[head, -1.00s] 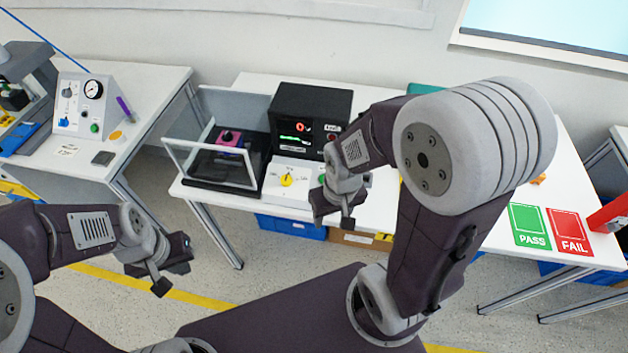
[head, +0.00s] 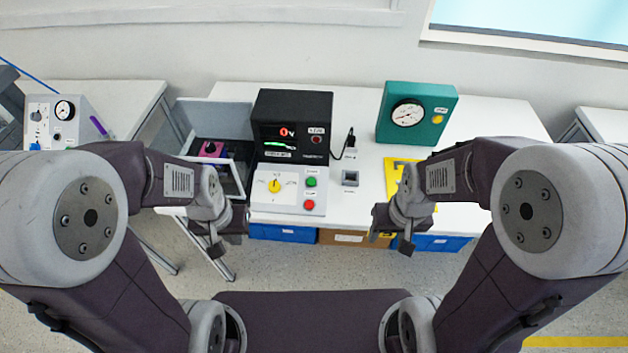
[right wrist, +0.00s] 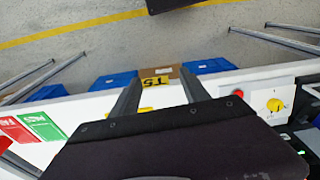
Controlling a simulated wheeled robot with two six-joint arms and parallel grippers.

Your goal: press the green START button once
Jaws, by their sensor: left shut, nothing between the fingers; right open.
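The green START button (head: 311,181) is on the right part of a white control panel (head: 262,204) at the bench's front edge. A red button (head: 309,205) is just below it. A yellow rotary knob (head: 274,186) is to its left. My left gripper (head: 226,238) is shut and empty, left of the panel and apart from it. My right gripper (head: 392,240) is open and empty, right of the panel and apart from the buttons. In the right wrist view, the red button (right wrist: 238,93) and knob (right wrist: 273,105) show beside my gripper; the green button is not visible.
A black instrument box (head: 290,125) with a lit display stands behind the panel. A clear-sided enclosure (head: 215,160) is to its left. A green gauge box (head: 417,114) stands back right. A small black switch (head: 350,178) sits right of the panel. Blue bins (head: 284,233) are under the bench.

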